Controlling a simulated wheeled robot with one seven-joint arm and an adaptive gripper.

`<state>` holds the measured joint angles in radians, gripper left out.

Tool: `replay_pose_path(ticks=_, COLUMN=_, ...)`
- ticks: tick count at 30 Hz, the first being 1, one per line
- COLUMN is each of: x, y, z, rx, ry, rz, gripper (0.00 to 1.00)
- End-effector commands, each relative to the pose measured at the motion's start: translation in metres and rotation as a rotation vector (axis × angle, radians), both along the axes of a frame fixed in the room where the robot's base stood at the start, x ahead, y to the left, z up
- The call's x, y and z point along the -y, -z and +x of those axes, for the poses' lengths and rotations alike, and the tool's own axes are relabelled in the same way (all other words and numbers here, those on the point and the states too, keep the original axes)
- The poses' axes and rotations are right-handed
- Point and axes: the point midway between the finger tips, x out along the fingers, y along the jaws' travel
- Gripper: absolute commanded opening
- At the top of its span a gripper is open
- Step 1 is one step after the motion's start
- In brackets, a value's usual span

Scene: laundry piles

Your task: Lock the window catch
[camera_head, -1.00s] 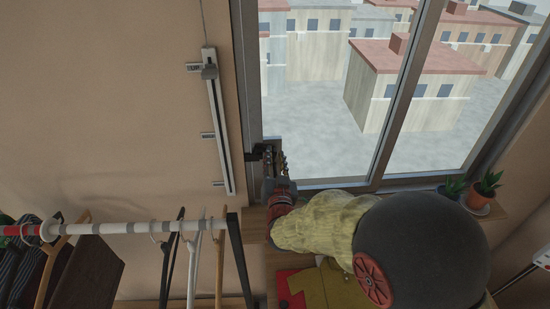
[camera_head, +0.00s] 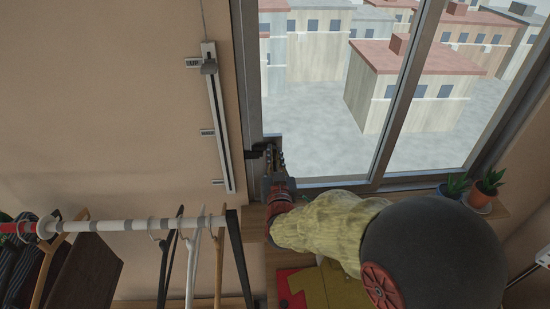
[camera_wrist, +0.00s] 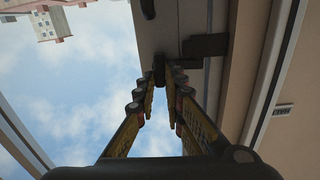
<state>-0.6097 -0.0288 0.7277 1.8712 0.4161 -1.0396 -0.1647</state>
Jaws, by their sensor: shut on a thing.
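The dark window catch (camera_head: 256,152) sits on the lower left part of the grey window frame (camera_head: 246,85). In the wrist view its dark block (camera_wrist: 205,45) is fixed to the pale frame, just above and right of my fingertips. My gripper (camera_head: 275,160) is at the catch, in front of the lower left corner of the glass. In the wrist view my gripper (camera_wrist: 164,76) has its two fingers drawn together at the tips, shut on a small dark part of the catch. The fingertips hide most of that part, so its exact angle is unclear.
A wall rail with brackets (camera_head: 218,120) runs left of the window. A clothes rail (camera_head: 130,226) with hangers and garments stands at lower left. Potted plants (camera_head: 484,187) stand on the right of the sill. Folded clothes (camera_head: 316,288) lie below my arm.

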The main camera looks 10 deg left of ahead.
Motion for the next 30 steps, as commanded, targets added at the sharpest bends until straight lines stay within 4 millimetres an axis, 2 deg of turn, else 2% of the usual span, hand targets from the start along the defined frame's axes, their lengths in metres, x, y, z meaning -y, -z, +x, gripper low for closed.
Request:
replay_pose_path(ticks=4, x=-0.0007, y=0.0010, z=-0.0003, rx=0.015, ry=0.000, rz=-0.061, gripper=0.00)
replay_pose_path(ticks=13, x=-0.0008, y=0.0002, z=-0.0003, rx=0.017, ry=0.000, rz=-0.070, gripper=0.00)
replay_pose_path(ticks=14, x=-0.0008, y=0.0002, z=-0.0003, rx=0.017, ry=0.000, rz=-0.070, gripper=0.12)
replay_pose_path(ticks=23, x=-0.0008, y=0.0001, z=-0.0002, rx=0.017, ry=0.000, rz=-0.069, gripper=0.29)
replay_pose_path(ticks=30, x=-0.0007, y=0.0000, z=-0.0003, rx=0.017, ry=0.000, rz=-0.069, gripper=0.29)
